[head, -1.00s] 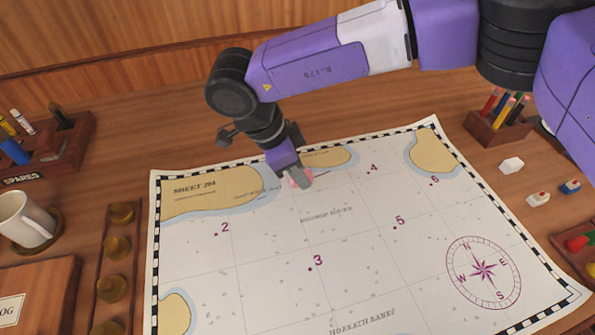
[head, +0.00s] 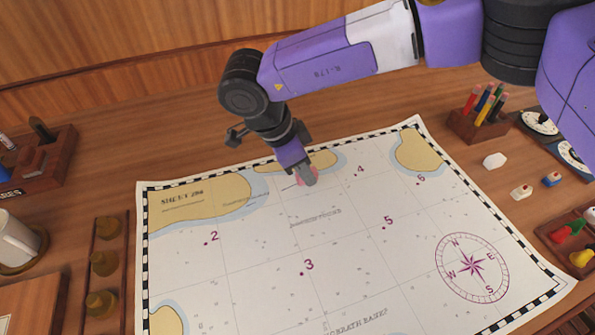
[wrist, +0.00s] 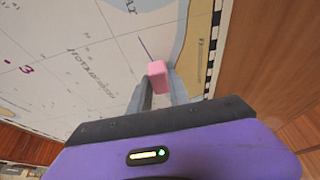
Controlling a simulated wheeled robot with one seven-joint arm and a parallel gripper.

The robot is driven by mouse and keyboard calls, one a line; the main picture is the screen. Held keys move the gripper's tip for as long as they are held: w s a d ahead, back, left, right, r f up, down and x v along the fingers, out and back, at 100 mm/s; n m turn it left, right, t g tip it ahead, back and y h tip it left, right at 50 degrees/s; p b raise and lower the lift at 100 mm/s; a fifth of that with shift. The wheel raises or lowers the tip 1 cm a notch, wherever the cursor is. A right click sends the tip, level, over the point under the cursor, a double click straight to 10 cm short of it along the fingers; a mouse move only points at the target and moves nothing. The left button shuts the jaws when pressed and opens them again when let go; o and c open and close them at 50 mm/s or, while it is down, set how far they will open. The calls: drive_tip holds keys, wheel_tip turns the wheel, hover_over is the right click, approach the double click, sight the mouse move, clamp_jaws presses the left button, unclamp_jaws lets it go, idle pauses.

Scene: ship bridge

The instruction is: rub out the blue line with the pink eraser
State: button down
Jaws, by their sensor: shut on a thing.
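My gripper (head: 307,178) is shut on the pink eraser (wrist: 157,76), low over the upper middle of the chart (head: 345,235). The eraser shows as a small pink patch (head: 299,179) beside the fingertips in the head view; the fingers hide part of it. In the wrist view it sticks out past the fingers. A short, thin dark blue line (wrist: 145,48) runs on the chart up to the eraser's edge. In the head view the line (head: 288,187) is faint, just left of the fingertips. The eraser seems to be at the paper, but I cannot tell if it touches.
A pencil holder (head: 478,124) stands beyond the chart's right corner. A white block (head: 495,160) and small red-and-white (head: 521,192) and blue-and-white (head: 551,180) pieces lie right of the chart. A mug (head: 15,243) and a rack of brass pieces (head: 104,264) stand left. The chart is otherwise clear.

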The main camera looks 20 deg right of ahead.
sight(322, 173)
drive_tip(key=shift+d, duration=0.35)
drive_tip(key=shift+w+d, duration=0.15)
drive_tip(key=shift+d, duration=0.45)
drive_tip(key=shift+w+d, duration=0.15)
drive_tip(key=shift+d, duration=0.45)
drive_tip(key=shift+a, duration=0.1)
drive_tip(key=shift+s+a, duration=0.2)
drive_tip(key=shift+a, duration=1)
drive_tip(key=shift+a, duration=0.15)
drive_tip(key=shift+s+a, duration=0.15)
drive_tip(key=shift+a, duration=0.4)
drive_tip(key=shift+s+a, duration=0.15)
drive_tip(key=shift+a, duration=0.4)
drive_tip(key=shift+f, duration=0.1)
